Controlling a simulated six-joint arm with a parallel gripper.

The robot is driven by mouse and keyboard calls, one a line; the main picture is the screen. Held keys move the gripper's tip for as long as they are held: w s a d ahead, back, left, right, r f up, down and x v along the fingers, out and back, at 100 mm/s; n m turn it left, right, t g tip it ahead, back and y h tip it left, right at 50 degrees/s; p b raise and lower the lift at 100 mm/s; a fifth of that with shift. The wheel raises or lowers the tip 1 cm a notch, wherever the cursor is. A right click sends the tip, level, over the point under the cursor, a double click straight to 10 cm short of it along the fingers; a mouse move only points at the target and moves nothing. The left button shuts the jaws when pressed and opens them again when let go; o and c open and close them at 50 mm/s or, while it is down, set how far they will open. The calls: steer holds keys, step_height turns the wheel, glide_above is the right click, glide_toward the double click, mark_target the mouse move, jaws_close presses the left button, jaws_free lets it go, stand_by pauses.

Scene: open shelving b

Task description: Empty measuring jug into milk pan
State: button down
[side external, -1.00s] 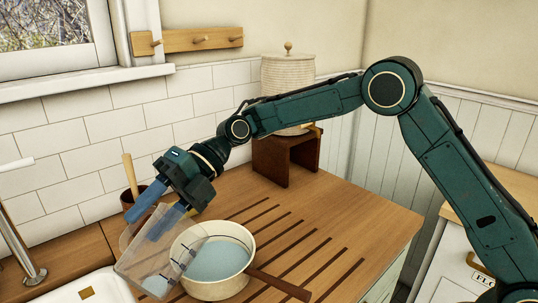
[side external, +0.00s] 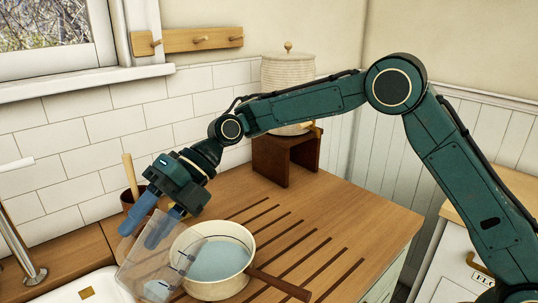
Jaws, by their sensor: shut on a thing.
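The clear measuring jug (side external: 143,262) is tilted, at the left of the milk pan in the side external view. A small patch of pale blue shows low in the jug, near its bottom edge in the picture. My gripper (side external: 146,228) is shut on the jug, its blue fingers at the jug's upper part. The cream milk pan (side external: 222,289) stands upright on the wooden counter with pale blue contents and a brown handle pointing right. The jug overlaps the pan's left rim in the picture; I cannot tell whether they touch.
A white sink (side external: 85,288) and a tap (side external: 20,250) are at the left. A dark pot (side external: 132,197) with a wooden-handled tool stands behind my gripper. A brown stand (side external: 268,160) bears a ribbed, lidded jar (side external: 287,75) at the back. The grooved counter right of the pan is clear.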

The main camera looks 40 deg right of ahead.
mark_target(128, 244)
steer(key=shift+s+a+f, duration=0.1)
steer(key=shift+s+a, duration=0.05)
steer(key=shift+a, duration=0.15)
steer(key=shift+s+a+f+t+h, duration=0.15)
steer(key=shift+s+a+t+h, duration=0.1)
steer(key=shift+a+h, duration=0.65)
steer(key=shift+s+a+f+t+h, duration=0.2)
steer(key=shift+a+h, duration=0.35)
steer(key=shift+h, duration=0.55)
steer(key=shift+s+a+f+t+h, duration=0.15)
steer(key=shift+a+f+t+h, duration=0.1)
steer(key=shift+a+f+h, duration=0.65)
steer(key=s+a+f+t+h, duration=0.1)
steer(key=a+f+h, duration=0.4)
steer(key=f, duration=0.2)
steer(key=shift+s+f+n+t, duration=0.2)
steer(key=shift+n+t, duration=0.1)
steer(key=shift+s+f, duration=0.1)
steer(key=shift+r, duration=3)
